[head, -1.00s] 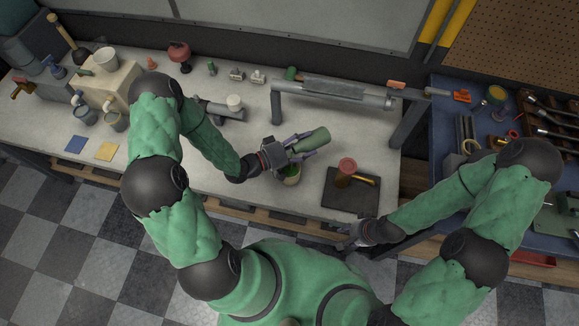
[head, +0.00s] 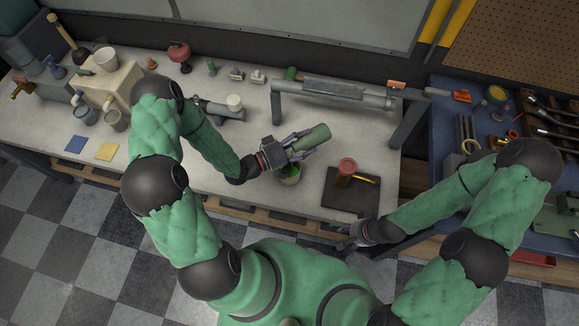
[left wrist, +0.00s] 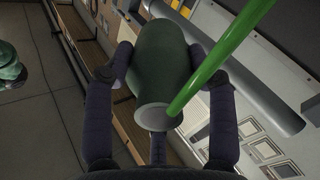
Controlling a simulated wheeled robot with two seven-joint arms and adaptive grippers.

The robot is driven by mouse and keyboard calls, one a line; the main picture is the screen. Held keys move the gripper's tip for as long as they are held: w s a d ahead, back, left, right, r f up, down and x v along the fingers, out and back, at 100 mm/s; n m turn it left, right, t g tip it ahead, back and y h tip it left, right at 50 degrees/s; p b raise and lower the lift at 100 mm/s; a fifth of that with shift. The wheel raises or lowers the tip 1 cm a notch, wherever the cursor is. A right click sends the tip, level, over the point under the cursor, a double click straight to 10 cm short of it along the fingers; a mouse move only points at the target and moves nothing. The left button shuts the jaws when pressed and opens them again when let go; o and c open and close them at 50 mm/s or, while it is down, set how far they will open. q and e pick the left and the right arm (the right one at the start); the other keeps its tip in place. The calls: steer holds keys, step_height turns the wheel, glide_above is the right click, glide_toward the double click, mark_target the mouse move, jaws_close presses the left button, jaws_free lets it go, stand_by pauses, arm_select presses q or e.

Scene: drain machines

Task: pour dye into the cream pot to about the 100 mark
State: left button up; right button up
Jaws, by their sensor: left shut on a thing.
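A dark mat (head: 338,200) right of the pot holds a red-topped jar (head: 346,168) and a yellow-handled tool. A grey pipe frame (head: 335,95) stands behind. Cups and a cream block (head: 118,80) are at the left. The bench between is mostly clear.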

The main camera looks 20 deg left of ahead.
mark_target(307, 147)
arm_select(q)
steer(key=f+g+y, duration=0.1)
steer(key=f, duration=0.1)
steer(key=w+f+g+y, duration=0.1)
steer(key=f, duration=0.1)
steer(key=shift+d+g+y, duration=0.3)
steer(key=shift+d, duration=0.1)
steer(key=shift+w+d+f, duration=0.15)
steer(key=shift+f, duration=0.05)
steer(key=shift+w+g+y, duration=0.1)
steer(key=shift+g+y, duration=0.2)
steer(key=f+g+y, duration=0.1)
steer(key=g+y, duration=0.1)
steer(key=f+g+y, duration=0.2)
steer(key=w+d+f+g+y, duration=0.1)
steer(key=f+g, duration=0.1)
steer(key=shift+n+g+y, duration=0.4)
steer(key=shift+w, duration=0.1)
